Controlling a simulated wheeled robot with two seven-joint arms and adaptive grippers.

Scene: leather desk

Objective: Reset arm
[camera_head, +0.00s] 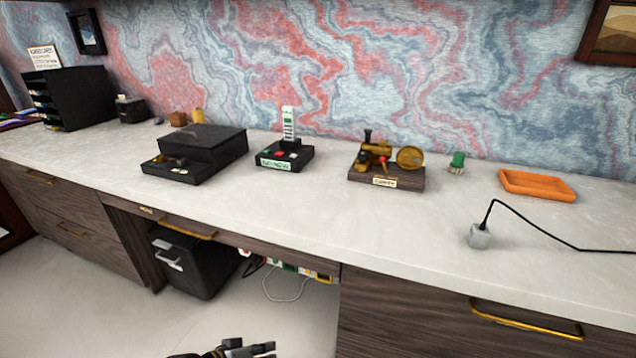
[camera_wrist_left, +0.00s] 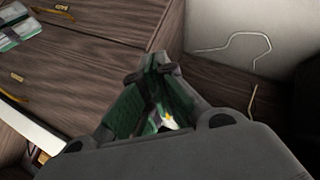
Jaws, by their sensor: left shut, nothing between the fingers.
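My left gripper (camera_wrist_left: 153,68) is shut and empty in the left wrist view, its green-lined fingers meeting at the tips. Dark wooden drawer fronts (camera_wrist_left: 95,60) lie beyond it. In the head view a small part of a gripper (camera_head: 248,350) shows at the bottom edge, below the desk top and in front of the open knee space. It touches nothing I can see. My right gripper is not in view.
Golden handles (camera_head: 525,322) stick out from the drawers.

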